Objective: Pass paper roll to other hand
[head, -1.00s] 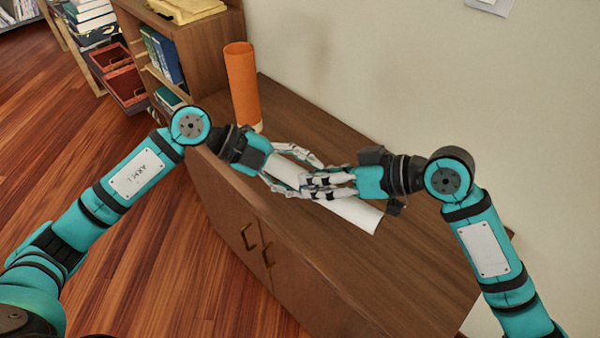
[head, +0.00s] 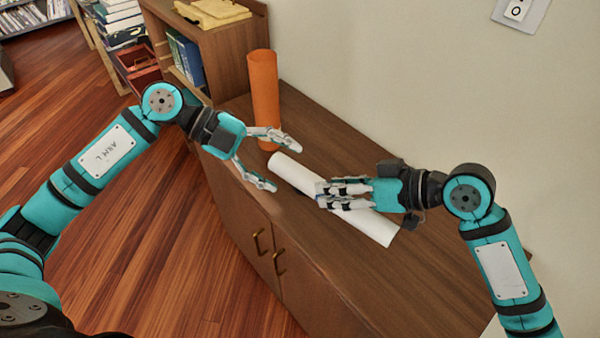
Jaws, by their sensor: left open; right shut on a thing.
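A white paper roll (head: 370,223) is held slanting above the wooden cabinet top, its upper-left end free. My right gripper (head: 325,195) is shut on the roll near its middle; its fingers cover part of it. My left gripper (head: 284,166) is open and empty, just up and left of the roll's upper-left end. Its two fingers are spread wide, with a gap between them and the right gripper.
An orange cylinder (head: 264,95) stands upright on the cabinet top (head: 340,150), behind my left gripper. A wooden shelf (head: 226,50) with books and yellow folders (head: 215,12) stands at the back left. The cabinet's right part is clear, beside the wall.

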